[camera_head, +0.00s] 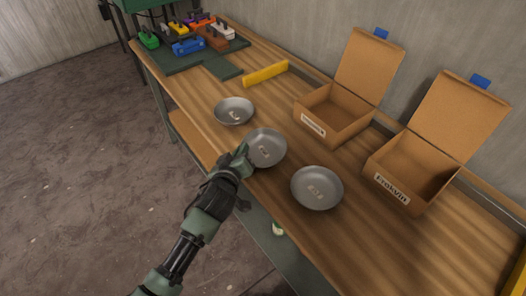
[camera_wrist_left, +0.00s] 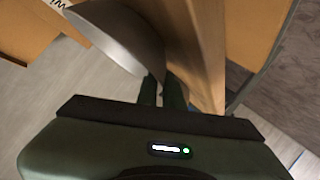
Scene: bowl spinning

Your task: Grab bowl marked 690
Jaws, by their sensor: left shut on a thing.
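Three grey metal bowls stand in a row along the front of the wooden workbench, each with a marking inside that is too small to read. My left gripper (camera_head: 241,160) is at the front-left rim of the middle bowl (camera_head: 269,147) and is shut on that rim. In the left wrist view, the bowl (camera_wrist_left: 122,35) is close at the top, with the fingers (camera_wrist_left: 162,92) at its edge. The far-left bowl (camera_head: 234,111) and the right bowl (camera_head: 317,188) stand apart from the gripper. I cannot tell which bowl is marked 690. My right gripper is not in view.
Two open cardboard boxes stand behind the bowls, one in the middle (camera_head: 333,122) and one at the right (camera_head: 408,178) with a name label. A yellow bar (camera_head: 266,73) lies near the wall. A dark green board (camera_head: 224,67) with coloured blocks is at the far end.

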